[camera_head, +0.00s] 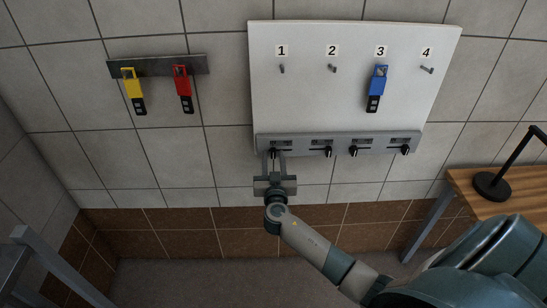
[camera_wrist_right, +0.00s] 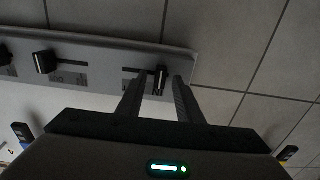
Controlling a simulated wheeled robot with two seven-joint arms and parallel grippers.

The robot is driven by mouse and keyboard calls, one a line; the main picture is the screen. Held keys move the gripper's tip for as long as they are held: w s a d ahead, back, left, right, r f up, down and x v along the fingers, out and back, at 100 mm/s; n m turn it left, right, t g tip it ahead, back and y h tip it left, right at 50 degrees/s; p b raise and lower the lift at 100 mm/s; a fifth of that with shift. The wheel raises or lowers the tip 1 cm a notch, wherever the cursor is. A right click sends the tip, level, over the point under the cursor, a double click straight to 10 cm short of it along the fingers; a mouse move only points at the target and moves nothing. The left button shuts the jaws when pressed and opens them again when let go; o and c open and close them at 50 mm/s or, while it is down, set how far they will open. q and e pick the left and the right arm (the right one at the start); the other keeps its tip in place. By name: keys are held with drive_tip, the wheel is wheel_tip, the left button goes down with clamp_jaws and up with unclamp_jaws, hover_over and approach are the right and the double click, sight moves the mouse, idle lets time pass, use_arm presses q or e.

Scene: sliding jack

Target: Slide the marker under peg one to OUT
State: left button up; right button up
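The marker under peg one is a small black knob (camera_head: 273,153) at the left end of its slot in the grey rail below the white board. It also shows in the right wrist view (camera_wrist_right: 161,80), where the slot runs off to its left. My right gripper (camera_head: 274,156) is open, its two fingers on either side of this knob. In the wrist view a gap shows between the knob and each finger of the right gripper (camera_wrist_right: 158,88). The slot labels are too small to read surely. Peg one (camera_head: 282,69) is bare. My left gripper is not in view.
Other markers sit along the rail (camera_head: 340,142). A blue tag (camera_head: 377,86) hangs on peg three. A yellow tag (camera_head: 132,88) and a red tag (camera_head: 182,87) hang from a dark strip at left. A wooden table (camera_head: 465,185) with a black lamp (camera_head: 492,186) stands at right.

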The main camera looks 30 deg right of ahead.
drive_tip(key=shift+c, duration=0.6)
clamp_jaws()
drive_tip(key=s+d+b, duration=0.1)
drive_tip(key=d+b, duration=0.1)
drive_tip(key=s+d+b, duration=0.1)
drive_tip(key=d, duration=0.1)
drive_tip(key=shift+s+f+b, duration=0.2)
drive_tip(key=shift+s+b, duration=0.1)
drive_tip(key=shift+b, duration=0.1)
drive_tip(key=shift+s+d+r, duration=0.1)
drive_tip(key=shift+d+r, duration=0.05)
drive_tip(key=shift+d, duration=0.15)
drive_tip(key=shift+c, duration=1.2)
unclamp_jaws()
drive_tip(key=o, duration=0.4)
drive_tip(key=shift+s+d, duration=0.15)
drive_tip(key=shift+c, duration=0.2)
